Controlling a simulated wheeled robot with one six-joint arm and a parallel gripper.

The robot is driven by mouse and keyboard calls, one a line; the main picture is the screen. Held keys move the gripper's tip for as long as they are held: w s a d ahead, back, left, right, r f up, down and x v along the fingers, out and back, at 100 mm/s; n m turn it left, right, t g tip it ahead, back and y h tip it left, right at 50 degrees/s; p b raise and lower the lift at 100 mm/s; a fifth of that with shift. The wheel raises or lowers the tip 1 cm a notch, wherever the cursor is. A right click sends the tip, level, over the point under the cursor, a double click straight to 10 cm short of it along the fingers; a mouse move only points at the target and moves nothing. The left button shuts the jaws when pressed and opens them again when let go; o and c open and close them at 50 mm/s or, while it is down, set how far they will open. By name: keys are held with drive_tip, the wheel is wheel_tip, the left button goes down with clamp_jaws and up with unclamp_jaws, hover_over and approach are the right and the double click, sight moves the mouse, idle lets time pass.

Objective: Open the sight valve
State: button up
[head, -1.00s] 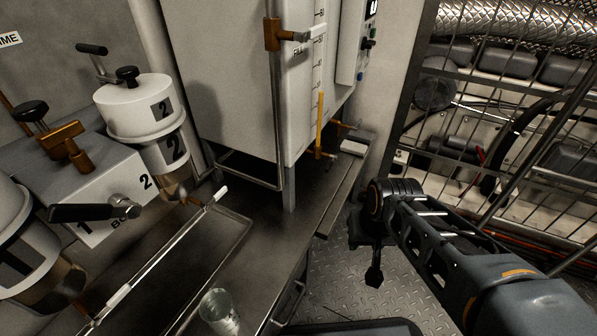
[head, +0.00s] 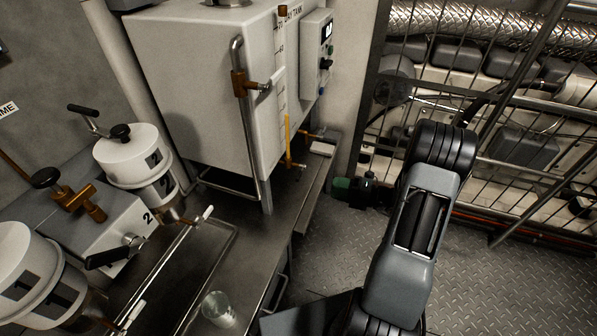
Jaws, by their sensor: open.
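The day tank (head: 205,95) is a pale box on a steel bench, with a tick-marked scale on its front right edge. A small brass valve (head: 291,163) sits low at that edge, below the scale, with an upright yellow lever (head: 287,130). Another brass valve (head: 240,84) with a short lever is on the steel pipe at the tank's front. No label shows which is the sight valve. My arm rises at the right, well apart from the tank. My gripper is not clearly visible; a dark shape with a green part (head: 342,184) beside my arm cannot be identified.
A control box (head: 316,50) is on the tank's right side. Filter housings (head: 132,155) and a steel tray (head: 228,245) with a clear cup (head: 218,308) are at the left. A wire fence (head: 500,110) closes the right. Chequered floor (head: 480,270) lies open at the lower right.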

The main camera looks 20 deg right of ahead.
sight(300, 177)
drive_tip(key=shift+m+t, duration=0.3)
drive_tip(key=shift+m, duration=0.1)
drive_tip(key=b+x, duration=0.3)
drive_tip(key=x, duration=1)
drive_tip(key=shift+w+f, duration=0.15)
drive_tip(key=shift+w, duration=0.15)
clamp_jaws()
